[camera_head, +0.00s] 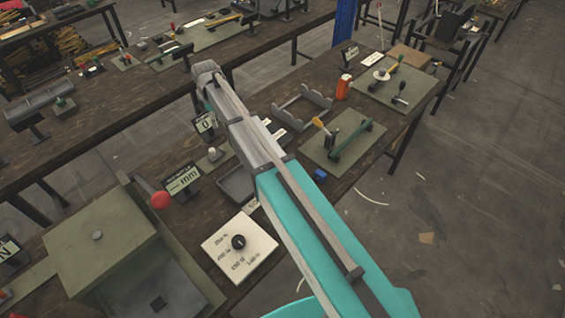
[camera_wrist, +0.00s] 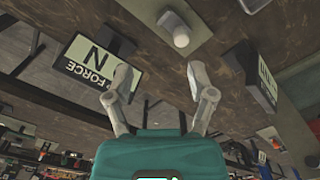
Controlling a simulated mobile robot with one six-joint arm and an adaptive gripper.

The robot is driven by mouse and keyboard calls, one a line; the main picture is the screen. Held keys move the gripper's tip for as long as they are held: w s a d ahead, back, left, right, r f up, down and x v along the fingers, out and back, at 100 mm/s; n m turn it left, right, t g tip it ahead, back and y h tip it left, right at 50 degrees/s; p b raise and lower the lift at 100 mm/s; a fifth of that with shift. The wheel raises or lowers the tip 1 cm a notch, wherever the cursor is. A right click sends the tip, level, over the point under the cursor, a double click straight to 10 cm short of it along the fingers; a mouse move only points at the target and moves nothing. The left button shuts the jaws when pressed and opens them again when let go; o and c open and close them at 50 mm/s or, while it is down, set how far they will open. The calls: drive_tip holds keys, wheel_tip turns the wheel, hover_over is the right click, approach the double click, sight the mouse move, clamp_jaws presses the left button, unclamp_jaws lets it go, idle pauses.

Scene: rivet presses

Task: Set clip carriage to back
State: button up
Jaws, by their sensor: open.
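In the wrist view my gripper (camera_wrist: 160,82) is open and empty, its two grey fingers apart. A pale knob (camera_wrist: 181,40) stands on a small grey-green plate (camera_wrist: 165,15) ahead of the fingers, apart from them. In the head view a similar pale knob (camera_head: 212,152) stands on a small plate on the bench, left of my arm. I cannot tell for certain which part is the clip carriage, or whether it is at the front or back. In the head view my arm crosses the middle and my fingers cannot be made out.
A "FORCE N" sign (camera_wrist: 92,62) is left of the fingers and another sign (camera_wrist: 262,75) right. In the head view an mm display (camera_head: 182,179), a red ball (camera_head: 160,200), a dial box (camera_head: 222,252) and a green press (camera_head: 95,265) crowd the near bench.

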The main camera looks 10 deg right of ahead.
drive_tip(key=s+d+f+m+b, duration=0.4)
drive_tip(key=s+d+m, duration=0.2)
drive_tip(key=s+d, duration=0.4)
drive_tip(key=s+d+f+m+b, duration=0.3)
drive_tip(key=s+d+m, duration=0.3)
drive_tip(key=s+d, duration=0.4)
drive_tip(key=shift+s+f+m+b, duration=0.2)
drive_tip(key=shift+f+m+b, duration=0.2)
drive_tip(key=shift+b, duration=0.2)
drive_tip(key=s+d+m, duration=0.1)
drive_tip(key=s, duration=0.1)
drive_tip(key=s+m, duration=0.1)
drive_tip(key=s+d+m, duration=0.1)
drive_tip(key=s, duration=0.1)
drive_tip(key=shift+s+d, duration=0.3)
drive_tip(key=shift+d, duration=0.05)
